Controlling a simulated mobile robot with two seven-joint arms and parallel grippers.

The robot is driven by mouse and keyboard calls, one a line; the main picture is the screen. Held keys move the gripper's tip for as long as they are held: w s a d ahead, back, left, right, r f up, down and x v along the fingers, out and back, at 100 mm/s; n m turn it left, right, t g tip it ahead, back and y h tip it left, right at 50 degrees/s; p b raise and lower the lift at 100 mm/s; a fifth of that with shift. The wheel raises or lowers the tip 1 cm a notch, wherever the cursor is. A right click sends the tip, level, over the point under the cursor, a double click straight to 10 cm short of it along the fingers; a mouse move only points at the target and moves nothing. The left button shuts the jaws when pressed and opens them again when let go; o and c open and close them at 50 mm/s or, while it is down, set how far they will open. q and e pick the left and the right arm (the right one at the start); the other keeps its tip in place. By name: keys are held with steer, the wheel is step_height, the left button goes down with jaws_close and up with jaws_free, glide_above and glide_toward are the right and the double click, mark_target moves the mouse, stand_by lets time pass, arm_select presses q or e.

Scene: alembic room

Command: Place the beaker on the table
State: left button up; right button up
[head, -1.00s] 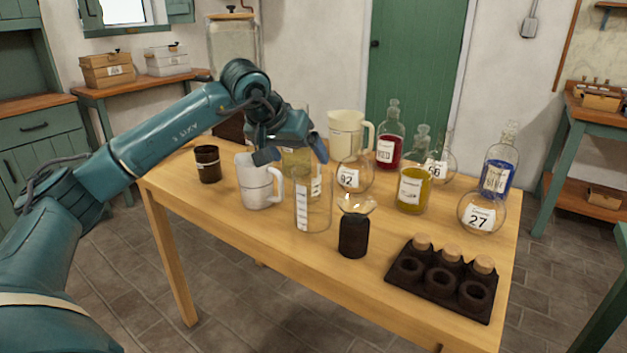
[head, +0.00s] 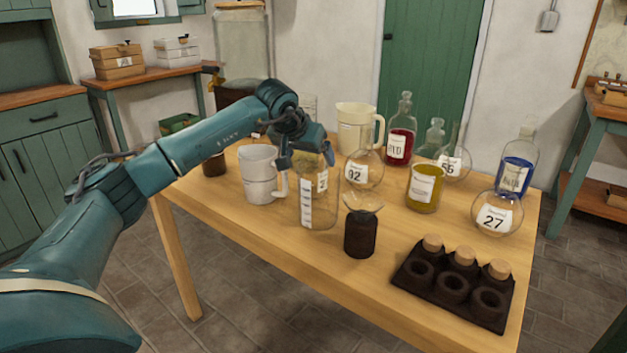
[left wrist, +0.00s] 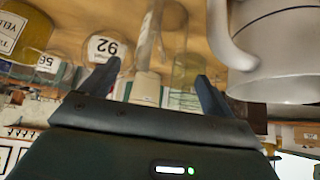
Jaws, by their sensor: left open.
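A clear glass beaker (head: 318,207) with a white graduated strip stands upright on the wooden table (head: 290,247), right of a white mug (head: 259,182). My left gripper (head: 308,158) is open just above and behind the beaker's rim, and it overlaps the rim in the head view. In the left wrist view, the open fingers (left wrist: 152,82) point toward clear glassware, with the white mug (left wrist: 275,50) at the right. I cannot tell whether any glass lies between the fingers. My right gripper is not in view.
A dark rack with corks (head: 448,292) lies at the front right. The table's front left is clear.

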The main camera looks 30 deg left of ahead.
arm_select(q)
steer(key=shift+x, duration=1.2)
steer(key=c, duration=1.3)
steer(key=shift+r, duration=0.15)
steer(key=shift+c, duration=0.8)
